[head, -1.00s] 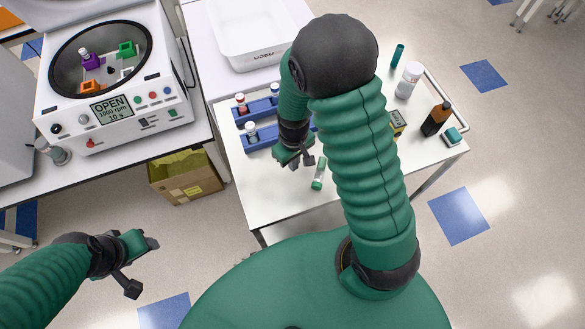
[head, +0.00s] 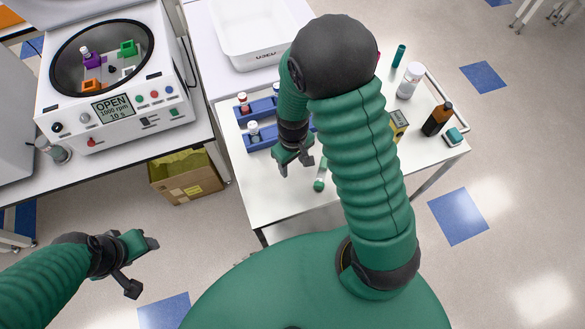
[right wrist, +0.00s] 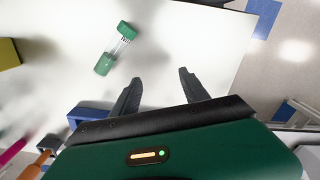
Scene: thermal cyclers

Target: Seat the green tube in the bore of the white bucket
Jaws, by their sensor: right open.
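The green tube (head: 321,178) lies on the white cart top, partly hidden by my right arm. In the right wrist view the tube (right wrist: 115,49) is clear, with a green cap and green at its other end. My right gripper (head: 296,164) is open and empty above the cart, just left of the tube. In the wrist view its fingers (right wrist: 160,79) are spread, apart from the tube. A small pale piece, perhaps the white bucket (head: 129,70), sits in the open centrifuge bowl; its bore is not clear. My left gripper (head: 147,266) is open and empty over the floor.
The centrifuge (head: 165,117) also holds purple (head: 91,61), green (head: 128,48) and orange (head: 91,87) buckets; a tube stands in the purple one. Blue racks (head: 263,141) with capped tubes are beside my right gripper. A brown bottle (head: 437,120) stands at the cart's right.

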